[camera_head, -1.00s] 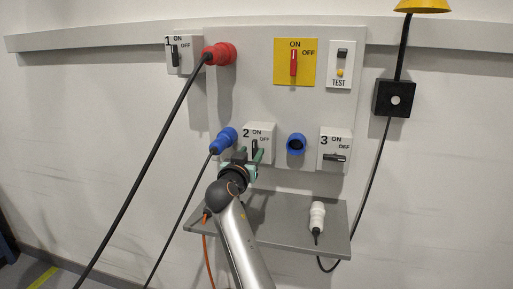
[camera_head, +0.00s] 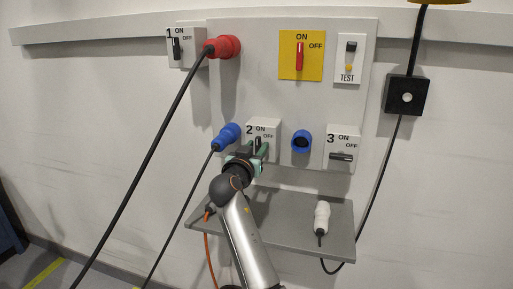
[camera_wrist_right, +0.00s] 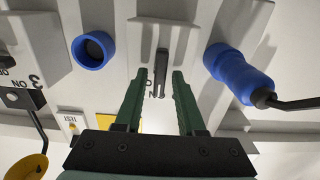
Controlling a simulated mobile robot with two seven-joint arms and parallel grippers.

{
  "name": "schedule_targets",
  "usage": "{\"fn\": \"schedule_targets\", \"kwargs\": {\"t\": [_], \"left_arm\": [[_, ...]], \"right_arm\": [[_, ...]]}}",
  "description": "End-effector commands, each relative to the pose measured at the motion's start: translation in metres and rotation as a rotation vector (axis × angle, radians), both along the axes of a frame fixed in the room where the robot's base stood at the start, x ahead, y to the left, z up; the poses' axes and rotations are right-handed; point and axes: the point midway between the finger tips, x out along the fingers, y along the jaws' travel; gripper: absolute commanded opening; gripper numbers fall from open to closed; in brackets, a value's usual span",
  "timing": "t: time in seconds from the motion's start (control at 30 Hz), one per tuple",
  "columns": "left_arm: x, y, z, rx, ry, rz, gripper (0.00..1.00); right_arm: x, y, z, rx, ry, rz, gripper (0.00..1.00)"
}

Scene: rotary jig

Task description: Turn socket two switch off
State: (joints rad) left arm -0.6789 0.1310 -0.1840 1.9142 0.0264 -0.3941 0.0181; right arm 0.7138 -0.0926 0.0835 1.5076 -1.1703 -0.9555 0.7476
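The socket two switch is a white box (camera_head: 265,130) marked 2, ON and OFF, on the wall panel. Its dark handle (camera_wrist_right: 162,64) stands upright, in line with the ON mark. My right gripper (camera_head: 259,152) is at the front of this box. In the right wrist view, the green fingers of my right gripper (camera_wrist_right: 160,75) are open, one on each side of the handle, with visible gaps. A blue plug (camera_head: 228,136) with a black cable sits left of the switch box. My left gripper is not in view.
Right of switch two are an empty blue socket (camera_head: 301,141) and switch 3 (camera_head: 343,146), its handle horizontal. Above are a red plug (camera_head: 224,47), switch 1 (camera_head: 184,48) and a yellow main switch (camera_head: 301,73). A grey shelf (camera_head: 285,238) below holds a white plug (camera_head: 321,216).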

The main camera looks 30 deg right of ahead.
Motion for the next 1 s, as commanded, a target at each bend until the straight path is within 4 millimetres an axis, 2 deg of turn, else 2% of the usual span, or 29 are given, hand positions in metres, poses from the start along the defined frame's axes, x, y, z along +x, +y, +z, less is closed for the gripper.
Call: {"fn": "schedule_targets", "kwargs": {"t": [0.03, 0.3, 0.33, 0.77, 1.0], "left_arm": [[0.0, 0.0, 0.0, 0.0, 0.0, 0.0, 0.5], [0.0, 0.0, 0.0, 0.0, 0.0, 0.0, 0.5], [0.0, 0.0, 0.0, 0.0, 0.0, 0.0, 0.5], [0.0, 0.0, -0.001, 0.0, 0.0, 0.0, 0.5], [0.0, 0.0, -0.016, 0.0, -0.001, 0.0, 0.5]], "right_arm": [[0.0, 0.0, 0.0, 0.0, 0.0, 0.0, 0.32], [0.0, 0.0, 0.0, 0.0, 0.0, 0.0, 0.01], [0.0, 0.0, 0.0, 0.0, 0.0, 0.0, 0.0], [0.0, 0.0, 0.0, 0.001, -0.003, 0.0, 0.0], [0.0, 0.0, -0.003, 0.037, -0.046, 0.0, 0.0]]}}
